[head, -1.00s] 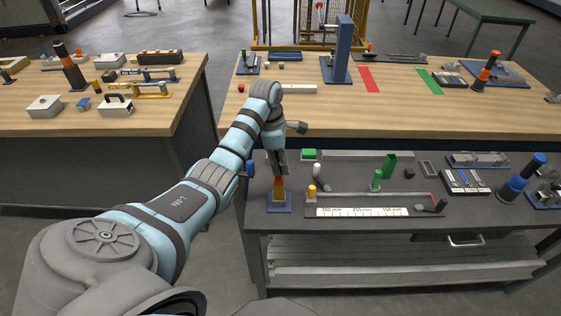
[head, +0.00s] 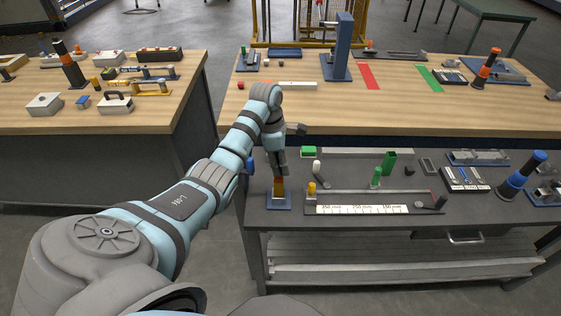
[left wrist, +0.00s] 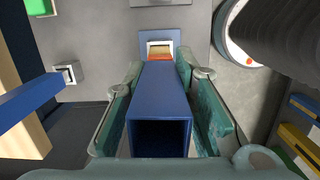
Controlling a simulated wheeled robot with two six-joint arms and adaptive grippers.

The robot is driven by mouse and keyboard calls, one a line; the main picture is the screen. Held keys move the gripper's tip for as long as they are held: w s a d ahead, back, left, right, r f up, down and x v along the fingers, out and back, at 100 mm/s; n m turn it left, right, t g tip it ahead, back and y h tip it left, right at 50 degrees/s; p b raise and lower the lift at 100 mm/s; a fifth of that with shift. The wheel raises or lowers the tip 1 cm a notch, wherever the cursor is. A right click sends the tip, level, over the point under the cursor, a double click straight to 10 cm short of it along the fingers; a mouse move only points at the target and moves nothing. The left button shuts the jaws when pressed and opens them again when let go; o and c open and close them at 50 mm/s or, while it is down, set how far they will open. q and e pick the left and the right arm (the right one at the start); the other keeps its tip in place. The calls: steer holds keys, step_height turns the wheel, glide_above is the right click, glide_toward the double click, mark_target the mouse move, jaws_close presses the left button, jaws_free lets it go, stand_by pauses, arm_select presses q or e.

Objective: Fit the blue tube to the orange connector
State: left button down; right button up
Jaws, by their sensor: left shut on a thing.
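A square blue tube (left wrist: 160,85) lies between the fingers of my left gripper (head: 279,168), which is shut on it. In the left wrist view its open end faces the camera. Its far end points at the orange connector (left wrist: 160,55), which shows an orange-red band and a pale top. I cannot tell whether the tube touches or overlaps the connector. In the head view the connector (head: 278,188) stands on a blue base plate (head: 278,204), with my gripper directly above it. The tube is mostly hidden there. My right gripper is not in view.
The base stands at the left of a dark workbench (head: 330,232). To its right are a ruler fixture (head: 362,210), a yellow-topped post (head: 311,190), green blocks and a blue-banded cylinder (head: 521,175). A wooden table (head: 310,110) stands behind.

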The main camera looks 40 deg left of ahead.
arm_select(q)
steer(key=shift+f, duration=0.85)
steer(key=c, duration=1.2)
jaws_free()
steer(key=shift+c, duration=0.2)
steer(key=shift+o, duration=0.6)
steer(key=o, duration=0.4)
steer(key=shift+r, duration=3.55)
